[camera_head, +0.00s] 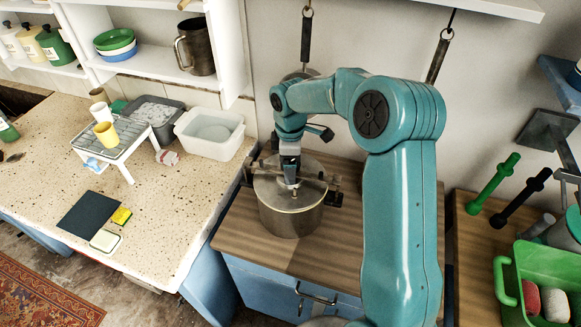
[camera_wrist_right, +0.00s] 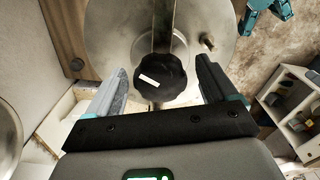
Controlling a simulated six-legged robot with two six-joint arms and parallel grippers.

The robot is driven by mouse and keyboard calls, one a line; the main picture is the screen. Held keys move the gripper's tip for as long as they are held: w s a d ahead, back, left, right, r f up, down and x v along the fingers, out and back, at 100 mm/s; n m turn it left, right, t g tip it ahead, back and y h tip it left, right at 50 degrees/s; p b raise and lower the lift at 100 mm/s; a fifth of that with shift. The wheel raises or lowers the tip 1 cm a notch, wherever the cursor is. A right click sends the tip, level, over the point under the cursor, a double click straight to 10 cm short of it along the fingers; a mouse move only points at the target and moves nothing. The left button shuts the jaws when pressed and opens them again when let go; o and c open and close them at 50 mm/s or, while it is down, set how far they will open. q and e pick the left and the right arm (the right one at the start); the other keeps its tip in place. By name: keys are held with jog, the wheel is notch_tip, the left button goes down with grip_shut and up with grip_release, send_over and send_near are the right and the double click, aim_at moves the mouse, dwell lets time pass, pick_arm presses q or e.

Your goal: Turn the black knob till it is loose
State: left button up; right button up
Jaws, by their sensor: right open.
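The black knob (camera_wrist_right: 160,80), lobed with a white mark, sits over a metal bar across the round lid (camera_wrist_right: 112,35) of a metal pot. In the wrist view it lies between the two fingers of my right gripper (camera_wrist_right: 161,66), with a gap visible on each side. The gripper is open. In the head view my right gripper (camera_head: 290,172) points down over the middle of the pot (camera_head: 290,222), which stands on a wooden worktop; the knob is hidden there by the gripper. My left gripper is not in view.
The wooden worktop (camera_head: 325,250) is clear in front of the pot. A white tub (camera_head: 209,143) stands left of it on the speckled counter. A green crate (camera_head: 540,270) and dumbbell-shaped bars (camera_head: 520,198) are at the right. Hanging tools (camera_head: 306,40) are behind.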

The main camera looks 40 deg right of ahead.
jog(key=m, duration=0.2)
jog(key=m+b, duration=0.1)
jog(key=shift+f+m, duration=0.2)
jog(key=shift+m, duration=0.2)
jog(key=m, duration=0.3)
jog(key=shift+m+b, duration=0.4)
jog(key=m, duration=0.3)
jog(key=shift+m+b, duration=0.4)
jog(key=shift+r+m, duration=0.2)
jog(key=shift+m, duration=1)
